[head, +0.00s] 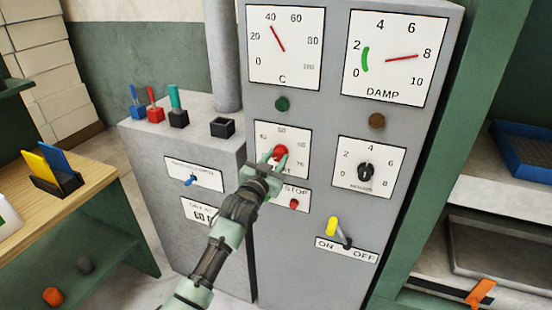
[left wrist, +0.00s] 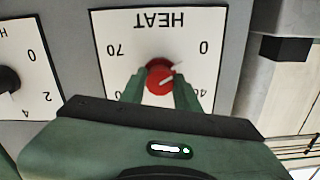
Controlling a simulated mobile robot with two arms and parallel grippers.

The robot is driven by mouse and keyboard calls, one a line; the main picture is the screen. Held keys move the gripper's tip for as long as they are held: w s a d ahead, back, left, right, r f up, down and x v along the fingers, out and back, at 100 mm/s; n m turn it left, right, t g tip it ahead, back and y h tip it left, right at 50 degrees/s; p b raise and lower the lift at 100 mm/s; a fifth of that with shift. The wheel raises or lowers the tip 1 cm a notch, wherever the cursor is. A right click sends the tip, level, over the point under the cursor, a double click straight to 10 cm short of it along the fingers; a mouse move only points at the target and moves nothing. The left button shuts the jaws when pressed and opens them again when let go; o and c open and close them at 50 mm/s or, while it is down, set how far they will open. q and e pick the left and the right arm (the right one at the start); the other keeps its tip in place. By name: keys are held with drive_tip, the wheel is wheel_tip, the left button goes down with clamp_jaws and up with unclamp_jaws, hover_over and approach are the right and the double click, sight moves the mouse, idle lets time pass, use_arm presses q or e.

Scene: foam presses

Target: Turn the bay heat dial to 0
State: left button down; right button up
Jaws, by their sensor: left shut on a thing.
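The heat dial is a red knob (head: 281,151) on a white numbered plate on the grey cabinet front. In the left wrist view the plate is upside down, reading HEAT, with 70 and 0 on either side of the red knob (left wrist: 160,77). A white pointer line on the knob points right and slightly up in that view, somewhat below the 0; its exact reading is unclear. My left gripper (head: 275,160) is shut on the knob, with a finger on each side (left wrist: 159,92). It hides part of the plate's lower scale. My right gripper is not in view.
A red STOP button (head: 294,204) sits just below the dial. A black knob (head: 366,171) is to the right, and a yellow-handled ON/OFF lever (head: 332,227) is lower right. A low grey cabinet with several coloured levers (head: 178,108) stands at left.

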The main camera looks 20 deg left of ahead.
use_arm(q)
drive_tip(key=shift+f, duration=0.1)
idle(0.3)
drive_tip(key=c, duration=1)
unclamp_jaws()
drive_tip(key=shift+c, duration=0.2)
drive_tip(key=shift+s, duration=0.1)
drive_tip(key=s+b, duration=0.1)
drive_tip(key=s, duration=0.6)
drive_tip(key=shift+s+a+b, duration=0.15)
drive_tip(key=shift+s+b, duration=0.2)
drive_tip(key=shift+b, duration=0.05)
